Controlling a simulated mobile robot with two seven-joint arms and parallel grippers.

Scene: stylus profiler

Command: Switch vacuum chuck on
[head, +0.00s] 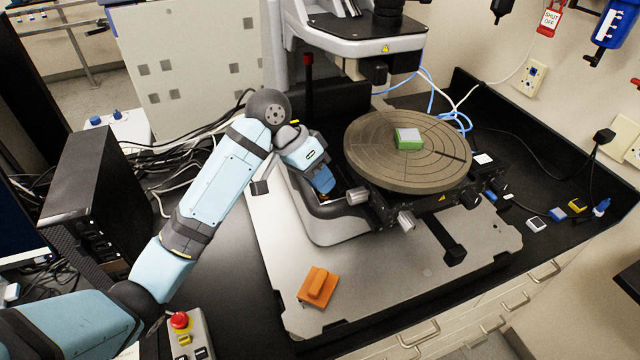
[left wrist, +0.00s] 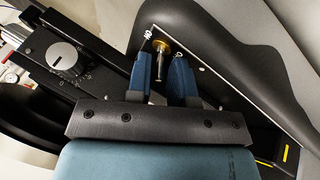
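The round grey-brown chuck (head: 408,150) sits on the profiler's stage in the head view, with a small green-edged square sample (head: 408,138) on it. My left gripper (head: 324,182) is at the left side of the instrument, beside the chuck. In the left wrist view, a metal toggle switch (left wrist: 158,66) with a brass collar shows on a dark panel. The two blue fingers of my left gripper (left wrist: 161,75) are apart, one on each side of the toggle lever. I cannot tell whether either finger touches it. The switch is hidden in the head view. My right gripper is out of view.
A dial knob (left wrist: 64,57) is on the dark panel left of the toggle. An orange block (head: 318,286) lies on the grey base plate (head: 410,270). An emergency-stop box (head: 181,322) stands at the front left. Cables lie behind my left arm.

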